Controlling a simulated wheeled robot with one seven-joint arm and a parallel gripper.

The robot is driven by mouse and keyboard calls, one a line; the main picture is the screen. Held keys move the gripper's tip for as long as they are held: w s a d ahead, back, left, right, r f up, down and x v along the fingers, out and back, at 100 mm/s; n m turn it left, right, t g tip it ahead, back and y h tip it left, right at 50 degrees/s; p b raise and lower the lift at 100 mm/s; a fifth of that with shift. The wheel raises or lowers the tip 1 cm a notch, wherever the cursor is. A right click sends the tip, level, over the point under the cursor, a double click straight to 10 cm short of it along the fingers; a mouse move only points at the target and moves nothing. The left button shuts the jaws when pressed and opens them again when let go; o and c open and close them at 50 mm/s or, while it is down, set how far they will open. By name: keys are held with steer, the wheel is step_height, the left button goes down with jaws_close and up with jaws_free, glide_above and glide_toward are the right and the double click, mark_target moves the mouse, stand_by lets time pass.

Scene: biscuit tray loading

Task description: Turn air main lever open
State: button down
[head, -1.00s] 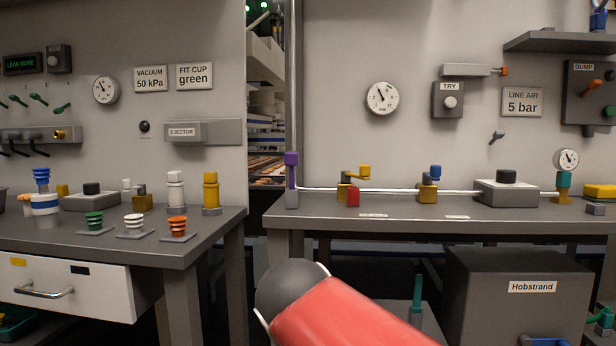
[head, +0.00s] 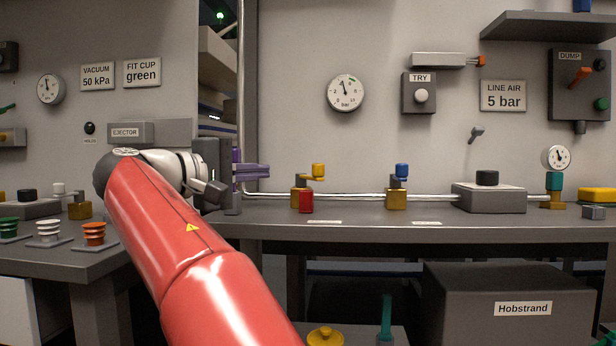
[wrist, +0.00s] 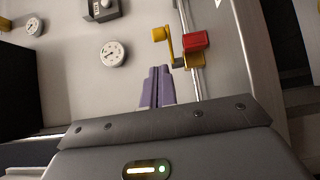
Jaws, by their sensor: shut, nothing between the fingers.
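On the pipe along the back of the right bench sits a valve with a yellow lever (head: 318,171) and a red block (head: 306,202). In the wrist view the yellow lever (wrist: 160,35) and red block (wrist: 195,41) lie just beyond my fingertips. A second valve, with a blue-topped lever (head: 402,171), stands farther right. Which valve is the air main I cannot read. My gripper (head: 268,171), with purple fingers, is shut and empty, pointing right, left of the yellow lever and apart from it. It also shows in the wrist view (wrist: 158,70).
A pressure gauge (head: 345,93) hangs above the valves. A grey box with a black knob (head: 487,178) sits to the right.

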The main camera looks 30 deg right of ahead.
steer(key=x, duration=0.9)
steer(key=shift+w+d, duration=0.1)
steer(key=shift+d, duration=0.15)
